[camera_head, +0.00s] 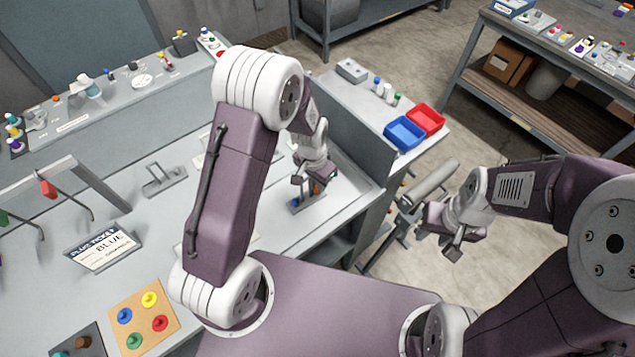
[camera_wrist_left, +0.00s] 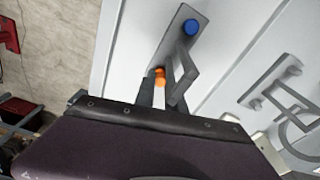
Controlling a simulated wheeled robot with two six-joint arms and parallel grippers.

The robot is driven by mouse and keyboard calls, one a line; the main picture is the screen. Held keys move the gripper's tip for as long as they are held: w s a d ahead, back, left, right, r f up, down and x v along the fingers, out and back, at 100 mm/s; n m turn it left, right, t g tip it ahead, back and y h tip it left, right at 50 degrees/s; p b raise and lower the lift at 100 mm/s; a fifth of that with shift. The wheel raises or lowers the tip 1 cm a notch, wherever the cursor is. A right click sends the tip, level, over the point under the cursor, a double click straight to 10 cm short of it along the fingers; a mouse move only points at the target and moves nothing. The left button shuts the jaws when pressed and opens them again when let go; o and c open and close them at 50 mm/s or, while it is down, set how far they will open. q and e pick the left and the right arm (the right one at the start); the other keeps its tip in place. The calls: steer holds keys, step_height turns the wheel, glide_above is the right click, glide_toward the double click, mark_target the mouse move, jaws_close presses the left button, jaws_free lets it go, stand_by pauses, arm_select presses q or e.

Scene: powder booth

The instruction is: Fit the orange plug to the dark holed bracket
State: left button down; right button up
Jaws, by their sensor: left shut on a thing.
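My left gripper (camera_wrist_left: 159,92) is shut on the orange plug (camera_wrist_left: 159,79), which shows between its fingertips in the left wrist view. The plug is at the lower end of the dark holed bracket (camera_wrist_left: 174,50); I cannot tell whether it is in a hole. A blue plug (camera_wrist_left: 191,27) sits at the bracket's other end. In the head view, my left gripper (camera_head: 308,182) is over the bracket (camera_head: 308,202), and a little orange (camera_head: 316,188) shows beside it. My right gripper (camera_head: 440,240) hangs empty above the floor, its fingers apart.
Another grey bracket (camera_head: 165,181) stands behind. Blue (camera_head: 404,134) and red (camera_head: 427,118) bins sit on the right side shelf.

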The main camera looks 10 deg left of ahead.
arm_select(q)
steer(key=c, duration=1.3)
jaws_free()
steer(key=shift+r, duration=0.1)
steer(key=r, duration=0.8)
steer(key=shift+s+a+r+b, duration=0.25)
steer(key=shift+s+r+b, duration=0.1)
steer(key=shift+s+r, duration=0.05)
